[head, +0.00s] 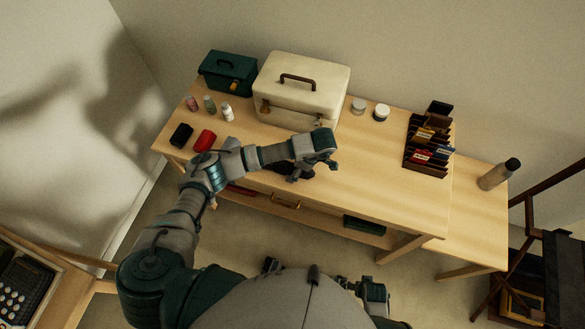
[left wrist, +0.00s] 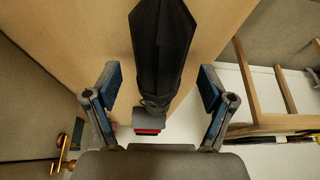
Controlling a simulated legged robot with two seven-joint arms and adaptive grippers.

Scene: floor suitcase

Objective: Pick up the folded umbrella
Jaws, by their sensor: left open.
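The folded umbrella is black and shows large in the left wrist view (left wrist: 163,45), with its wide part at the top and its narrow end towards my gripper. In the head view a dark shape that looks like the umbrella (head: 291,170) lies near the front edge of the workbench, partly hidden by my arm. My left gripper (head: 320,163) is above the bench front. In the wrist view its fingers (left wrist: 160,82) are spread on either side of the umbrella's narrow end, with gaps on both sides. My right gripper (head: 368,291) seems to be low at the bottom; its fingers are unclear.
The workbench (head: 390,205) holds a cream case (head: 302,88), a green box (head: 228,72), small bottles, red and black items at left, two jars and a dark rack (head: 428,150). The right front of the bench is clear.

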